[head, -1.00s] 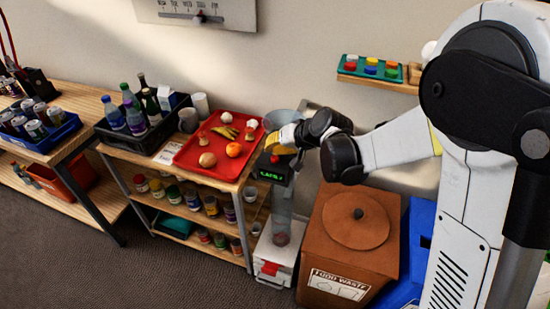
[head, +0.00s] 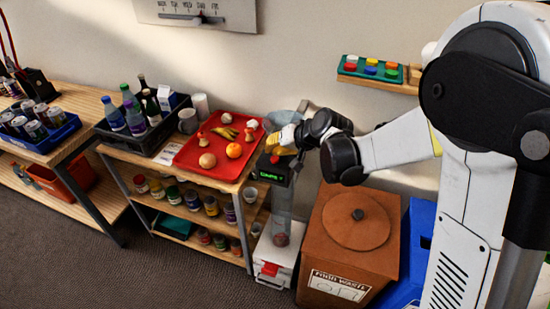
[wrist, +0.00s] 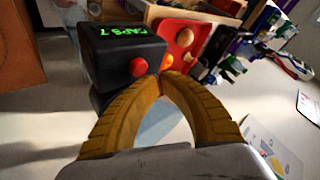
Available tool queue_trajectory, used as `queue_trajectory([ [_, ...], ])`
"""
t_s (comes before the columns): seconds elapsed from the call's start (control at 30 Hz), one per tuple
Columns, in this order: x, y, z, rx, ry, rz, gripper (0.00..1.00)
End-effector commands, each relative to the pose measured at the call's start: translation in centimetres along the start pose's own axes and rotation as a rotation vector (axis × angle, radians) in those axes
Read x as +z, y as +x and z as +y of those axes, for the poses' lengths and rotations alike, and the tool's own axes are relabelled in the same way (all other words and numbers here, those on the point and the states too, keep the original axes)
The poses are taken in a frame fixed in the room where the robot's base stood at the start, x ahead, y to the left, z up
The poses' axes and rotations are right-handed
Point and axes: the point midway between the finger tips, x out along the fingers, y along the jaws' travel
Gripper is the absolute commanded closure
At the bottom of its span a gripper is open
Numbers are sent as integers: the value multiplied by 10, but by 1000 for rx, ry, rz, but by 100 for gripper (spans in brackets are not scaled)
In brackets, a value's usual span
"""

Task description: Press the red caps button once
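The red caps button (wrist: 138,67) is a round red dome on the face of a black box (wrist: 105,50) with a green display, which reads "CAPS 7" in the wrist view. In the head view the black box (head: 270,170) sits on top of a clear column. My gripper (wrist: 162,84) has its two yellow fingers brought together at the tips, with nothing between them. In the wrist view the tips appear just to the right of and below the button; I cannot tell whether they touch it. In the head view my gripper (head: 277,149) is at the top of the box.
A red tray (head: 187,160) with food pieces lies on the wooden cart to the left. A brown food waste bin (head: 340,230) stands to the right. A small wall shelf (head: 378,82) holds coloured buttons. A white base (head: 277,258) stands under the column.

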Motion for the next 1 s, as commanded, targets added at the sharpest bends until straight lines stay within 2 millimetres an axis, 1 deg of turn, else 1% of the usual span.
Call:
queue_trajectory([
  [0.23,4,6,4,0,0,0,100],
  [1.0,7,9,7,0,0,0,100],
])
